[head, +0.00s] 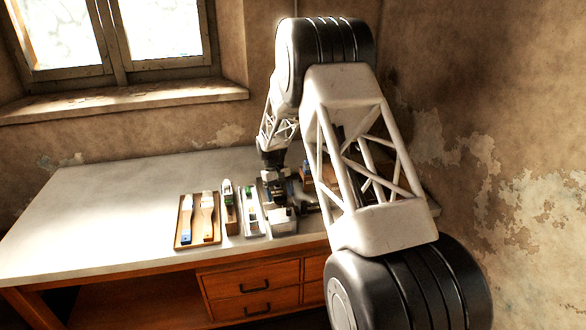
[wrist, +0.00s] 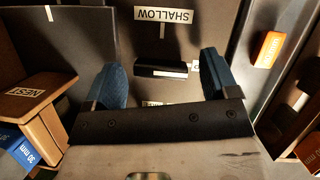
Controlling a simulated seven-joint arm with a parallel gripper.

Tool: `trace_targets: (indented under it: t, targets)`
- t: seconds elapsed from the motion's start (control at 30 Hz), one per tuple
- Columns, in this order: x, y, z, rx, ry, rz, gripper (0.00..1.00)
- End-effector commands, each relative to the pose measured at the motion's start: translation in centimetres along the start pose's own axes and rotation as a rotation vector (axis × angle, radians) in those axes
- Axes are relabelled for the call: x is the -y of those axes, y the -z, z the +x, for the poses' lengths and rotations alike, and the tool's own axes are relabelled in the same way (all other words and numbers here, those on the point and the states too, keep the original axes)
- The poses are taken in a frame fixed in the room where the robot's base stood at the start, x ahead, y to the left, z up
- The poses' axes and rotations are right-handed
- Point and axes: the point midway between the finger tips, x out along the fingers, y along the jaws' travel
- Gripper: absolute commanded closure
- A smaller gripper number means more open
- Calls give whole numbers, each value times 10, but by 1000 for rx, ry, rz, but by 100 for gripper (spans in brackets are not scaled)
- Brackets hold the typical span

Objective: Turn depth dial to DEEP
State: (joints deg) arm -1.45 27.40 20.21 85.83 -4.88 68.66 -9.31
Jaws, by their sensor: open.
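The depth dial (wrist: 150,69) shows in the wrist view as a black bar lying crosswise on a dark grey panel (wrist: 165,45), with a white mark toward its right end. A SHALLOW label (wrist: 163,16) reads upside down beyond it. Another white label (wrist: 152,103) below the dial is mostly hidden by my gripper's crossbar. My gripper (wrist: 161,64) is open, its blue fingers left and right of the dial, apart from it in the picture. I cannot tell how high they are above it. In the head view my gripper (head: 277,188) is over the dark press area; the dial cannot be made out there.
In the wrist view a wooden block labelled NEST (wrist: 40,95) and a blue 30 mm block (wrist: 18,150) are at left, an orange block (wrist: 268,49) at right. Boards with brushes (head: 197,220) lie left of my gripper; the table's left side (head: 100,215) is clear.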

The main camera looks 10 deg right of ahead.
Motion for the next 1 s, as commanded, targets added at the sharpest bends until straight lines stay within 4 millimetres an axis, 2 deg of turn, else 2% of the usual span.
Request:
trace_targets:
  t: [1.0]
  targets:
    - [3, -3, 2, 1, -366, -884, 19]
